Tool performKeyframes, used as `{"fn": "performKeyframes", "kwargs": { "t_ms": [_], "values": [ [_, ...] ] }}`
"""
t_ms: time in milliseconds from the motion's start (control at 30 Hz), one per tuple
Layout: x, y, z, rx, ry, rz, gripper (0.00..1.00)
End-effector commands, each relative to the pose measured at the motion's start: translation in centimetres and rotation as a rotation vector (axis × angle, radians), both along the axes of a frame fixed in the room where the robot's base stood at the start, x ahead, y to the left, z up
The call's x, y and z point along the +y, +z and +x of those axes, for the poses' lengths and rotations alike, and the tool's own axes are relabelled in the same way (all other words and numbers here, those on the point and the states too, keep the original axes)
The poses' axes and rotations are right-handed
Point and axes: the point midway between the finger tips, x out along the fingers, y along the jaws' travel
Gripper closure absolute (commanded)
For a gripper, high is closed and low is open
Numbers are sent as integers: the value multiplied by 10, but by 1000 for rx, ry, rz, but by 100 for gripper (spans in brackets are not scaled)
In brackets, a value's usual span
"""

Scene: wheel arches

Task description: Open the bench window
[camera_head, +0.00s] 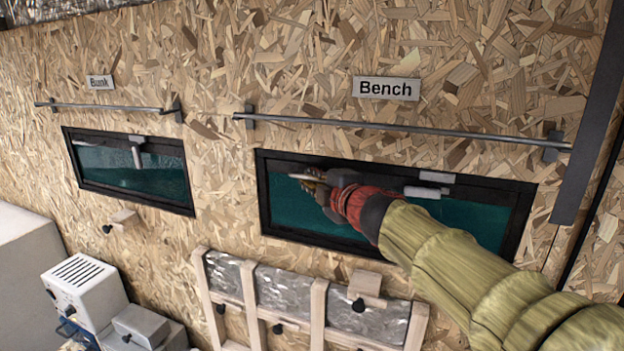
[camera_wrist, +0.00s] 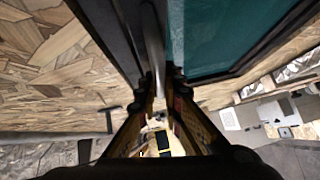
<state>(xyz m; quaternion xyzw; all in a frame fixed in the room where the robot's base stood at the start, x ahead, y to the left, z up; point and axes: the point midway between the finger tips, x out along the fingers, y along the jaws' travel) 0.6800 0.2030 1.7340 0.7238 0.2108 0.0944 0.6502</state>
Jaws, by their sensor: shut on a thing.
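The bench window (camera_head: 262,195) is a wide teal pane in a black frame below the "Bench" sign (camera_head: 386,88). Its pane looks flush with the frame. My gripper (camera_head: 318,184) is at the upper left of this window, shut on a pale, roughly horizontal handle (camera_head: 303,177). In the wrist view, a grey rod, the handle (camera_wrist: 154,45), runs between the fingertips of my gripper (camera_wrist: 160,88). A second light handle (camera_head: 422,192) lies horizontally near the top right of the window, below a grey plate (camera_head: 437,177). My arm hides part of the lower right pane.
A metal rail (camera_head: 400,128) runs above the bench window. The bunk window (camera_head: 130,180) with its handle (camera_head: 137,157) is to the left. A slatted wooden rack (camera_head: 318,300) is below. A white box-like unit (camera_head: 85,285) stands at lower left. A dark post (camera_head: 590,120) rises at right.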

Motion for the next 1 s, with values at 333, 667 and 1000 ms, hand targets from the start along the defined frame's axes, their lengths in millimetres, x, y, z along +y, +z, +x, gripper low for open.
{"fn": "performKeyframes", "kwargs": {
  "t_ms": [333, 667, 1000],
  "values": [
    [0, -3, -1, -7, 0, -1, 100],
    [3, -11, -7, -75, 2, -24, 100],
    [7, -16, -16, -148, 1, -51, 100]
  ]
}}
